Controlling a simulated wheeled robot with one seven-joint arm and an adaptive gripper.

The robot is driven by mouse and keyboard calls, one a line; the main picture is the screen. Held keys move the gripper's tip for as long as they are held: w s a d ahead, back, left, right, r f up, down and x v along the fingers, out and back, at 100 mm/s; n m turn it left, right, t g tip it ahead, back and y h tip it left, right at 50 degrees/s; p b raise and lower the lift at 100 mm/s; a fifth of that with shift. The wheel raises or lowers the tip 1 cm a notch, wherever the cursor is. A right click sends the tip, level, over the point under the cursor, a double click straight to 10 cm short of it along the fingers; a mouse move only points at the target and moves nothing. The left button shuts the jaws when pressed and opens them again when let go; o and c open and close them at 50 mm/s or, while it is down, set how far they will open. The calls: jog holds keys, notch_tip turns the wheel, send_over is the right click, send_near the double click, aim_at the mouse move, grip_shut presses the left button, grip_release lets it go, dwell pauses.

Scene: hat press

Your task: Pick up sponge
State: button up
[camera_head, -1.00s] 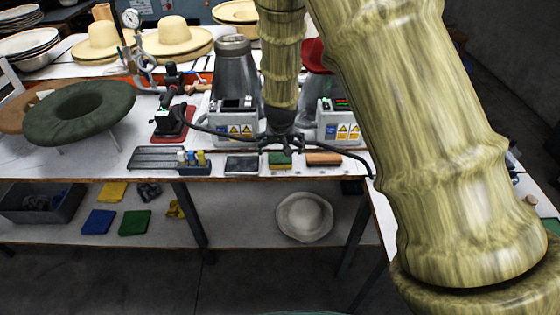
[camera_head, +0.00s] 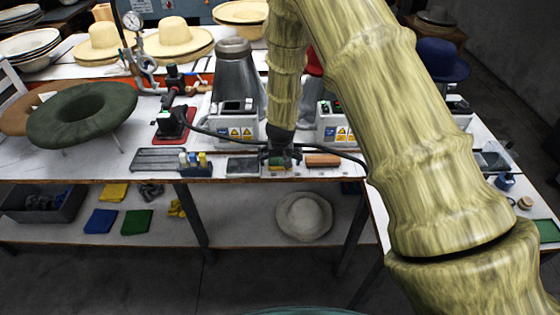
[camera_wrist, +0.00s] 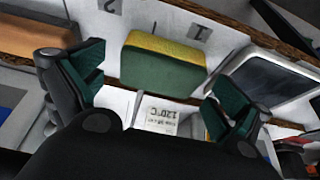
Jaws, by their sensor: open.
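The sponge, green with a yellow layer, lies on the white tabletop near its front edge. It shows clearly in the wrist view (camera_wrist: 162,64), and in the head view (camera_head: 279,164) my gripper partly hides it. My gripper (camera_head: 280,157) is above and around that spot. In the wrist view my gripper (camera_wrist: 165,88) is open and empty, with one dark green-padded finger toward each side of the sponge. I see gaps between the fingers and the sponge, so they do not appear to touch it.
A dark grey tray-like block (camera_head: 242,165) lies left of the sponge and a brown block (camera_head: 322,160) lies right of it. Two grey machine boxes (camera_head: 235,122) stand behind. A dark cable runs across the table there. A rack (camera_head: 203,160) with small bottles is farther left.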

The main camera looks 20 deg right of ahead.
jog(key=shift+w+d+f, duration=0.1)
jog(key=shift+w+f, duration=0.15)
jog(key=shift+f, duration=0.35)
jog(key=c, duration=0.7)
jog(key=shift+r, duration=0.1)
jog(key=shift+r+b, duration=0.4)
jog(key=shift+r, duration=0.3)
jog(key=shift+r+b, duration=0.35)
jog(key=shift+r, duration=0.55)
jog(key=s+b, duration=0.1)
jog(key=s, duration=0.4)
jog(key=s+a+r+b, duration=0.1)
jog(key=s+b, duration=0.1)
jog(key=s, duration=0.3)
jog(key=s+b, duration=0.1)
jog(key=s, duration=0.5)
jog(key=shift+a+r, duration=0.35)
